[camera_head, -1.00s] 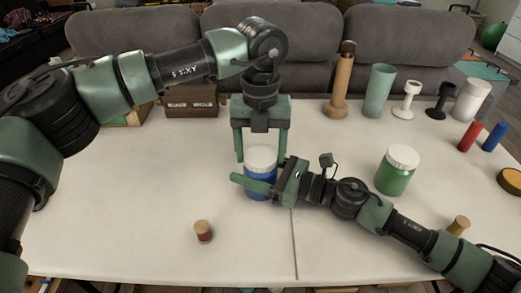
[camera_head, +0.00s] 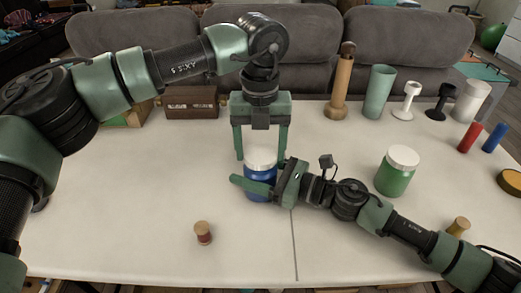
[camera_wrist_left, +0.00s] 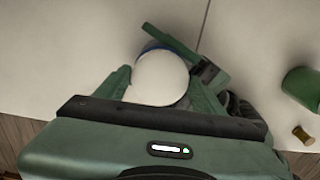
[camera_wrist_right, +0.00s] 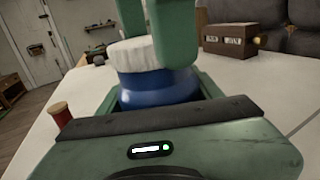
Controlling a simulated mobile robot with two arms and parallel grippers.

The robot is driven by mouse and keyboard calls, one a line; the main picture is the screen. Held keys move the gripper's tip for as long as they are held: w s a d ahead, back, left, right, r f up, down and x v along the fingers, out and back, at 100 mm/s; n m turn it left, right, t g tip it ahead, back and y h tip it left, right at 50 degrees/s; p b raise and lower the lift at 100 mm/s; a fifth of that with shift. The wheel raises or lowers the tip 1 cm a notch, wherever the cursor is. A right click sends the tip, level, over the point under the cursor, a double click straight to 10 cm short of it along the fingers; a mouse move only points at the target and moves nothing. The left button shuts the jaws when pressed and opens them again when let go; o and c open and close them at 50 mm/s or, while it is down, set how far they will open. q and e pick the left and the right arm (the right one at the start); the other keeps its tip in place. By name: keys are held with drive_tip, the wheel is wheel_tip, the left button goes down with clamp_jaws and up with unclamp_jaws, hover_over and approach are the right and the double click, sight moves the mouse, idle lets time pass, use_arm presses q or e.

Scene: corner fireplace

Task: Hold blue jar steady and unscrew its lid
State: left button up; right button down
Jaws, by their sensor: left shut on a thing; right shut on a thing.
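The blue jar (camera_head: 262,190) stands upright on the white table with its white lid (camera_head: 261,158) on top. My left gripper (camera_head: 261,160) comes down from above and is shut on the lid, one finger on each side; the left wrist view shows the round lid (camera_wrist_left: 160,78) between the fingers. My right gripper (camera_head: 262,184) reaches in low from the right and is shut on the jar's blue body (camera_wrist_right: 158,90). One of its fingers crosses the jar's front and hides part of it.
A green jar with a white lid (camera_head: 396,172) stands to the right. Wooden boxes (camera_head: 191,101) and several cups and stands are at the back. The front middle of the table is clear.

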sight(260, 153)
use_arm(q)
drive_tip(key=shift+r, duration=0.7)
drive_tip(key=shift+r, duration=0.1)
drive_tip(key=shift+r, duration=1.9)
use_arm(e)
drive_tip(key=shift+c, duration=1)
unclamp_jaws()
drive_tip(key=shift+d, duration=0.1)
